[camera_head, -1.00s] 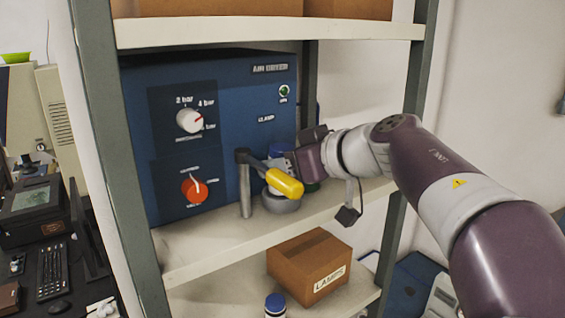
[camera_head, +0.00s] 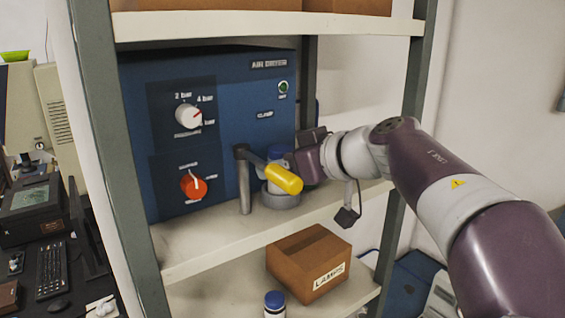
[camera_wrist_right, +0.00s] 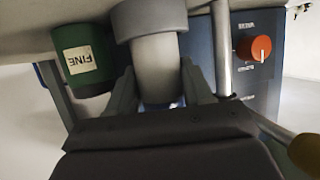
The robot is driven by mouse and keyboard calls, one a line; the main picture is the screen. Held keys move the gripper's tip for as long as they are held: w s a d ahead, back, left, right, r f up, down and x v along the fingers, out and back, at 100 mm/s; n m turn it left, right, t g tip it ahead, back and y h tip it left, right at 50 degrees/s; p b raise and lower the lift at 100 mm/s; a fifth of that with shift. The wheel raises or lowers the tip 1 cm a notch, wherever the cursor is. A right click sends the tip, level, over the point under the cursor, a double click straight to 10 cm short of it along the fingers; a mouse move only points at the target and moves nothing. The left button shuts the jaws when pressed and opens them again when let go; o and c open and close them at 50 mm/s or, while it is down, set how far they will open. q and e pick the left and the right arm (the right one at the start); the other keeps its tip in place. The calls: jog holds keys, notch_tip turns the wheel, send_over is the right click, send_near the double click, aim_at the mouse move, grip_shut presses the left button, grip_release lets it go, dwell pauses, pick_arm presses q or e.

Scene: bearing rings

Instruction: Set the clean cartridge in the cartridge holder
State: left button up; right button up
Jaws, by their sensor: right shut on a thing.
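The cartridge is a white cylinder with a blue cap (camera_head: 277,153). It stands upright over the round grey cartridge holder (camera_head: 281,201) in front of the air dryer, partly behind a yellow-handled clamp lever (camera_head: 284,180). My right gripper (camera_head: 288,162) reaches in from the right and is shut on the cartridge. In the right wrist view, its fingers (camera_wrist_right: 157,88) lie on both sides of the pale cylinder (camera_wrist_right: 156,62), whose end meets the holder's ring (camera_wrist_right: 150,17). I cannot tell how deep it sits. My left gripper is not in view.
The blue air dryer (camera_head: 226,105) fills the shelf behind. A green cylinder marked FINE (camera_wrist_right: 84,58) stands beside the holder. Below are a LAMPS box (camera_head: 308,262) and another blue-capped cylinder (camera_head: 275,304). A shelf post (camera_head: 400,160) stands right of the gripper.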

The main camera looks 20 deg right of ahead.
jog(key=shift+f, duration=0.2)
jog(key=o, duration=0.8)
jog(key=shift+s+d+r, duration=0.2)
jog(key=shift+p+v, duration=0.3)
jog(key=shift+v, duration=4.95)
